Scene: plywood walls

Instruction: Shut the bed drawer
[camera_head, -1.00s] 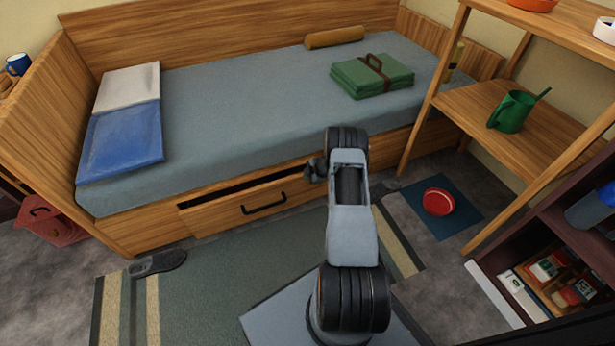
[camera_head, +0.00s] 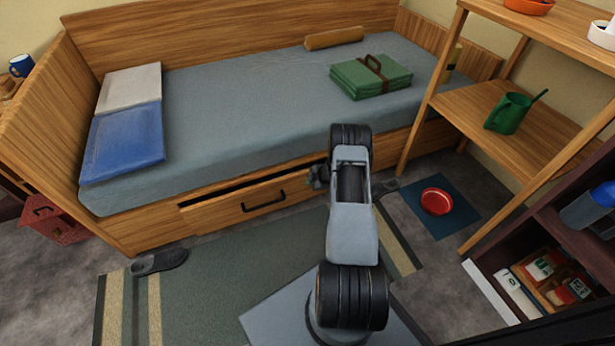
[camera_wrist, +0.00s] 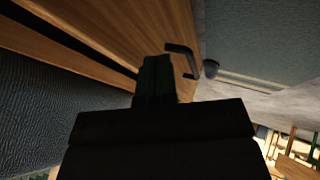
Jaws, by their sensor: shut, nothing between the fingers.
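The bed drawer (camera_head: 225,208) is a wooden front low in the bed's side, with a black handle (camera_head: 264,201). It stands partly open, with a dark gap along its top edge. My gripper (camera_head: 318,176) is at the right end of the drawer front, partly hidden by my arm. In the wrist view my gripper (camera_wrist: 157,70) is dark and shut with nothing in it. The drawer front (camera_wrist: 165,25) and the handle (camera_wrist: 184,58) lie just beyond its fingers. I cannot tell whether the fingers touch the drawer.
The bed (camera_head: 230,120) holds a folded green blanket (camera_head: 370,78) and a blue pillow (camera_head: 123,143). A dark slipper (camera_head: 158,261) lies on the rug (camera_head: 215,265). A red bowl (camera_head: 436,201) sits on a blue mat. Wooden shelves (camera_head: 520,125) stand at the right.

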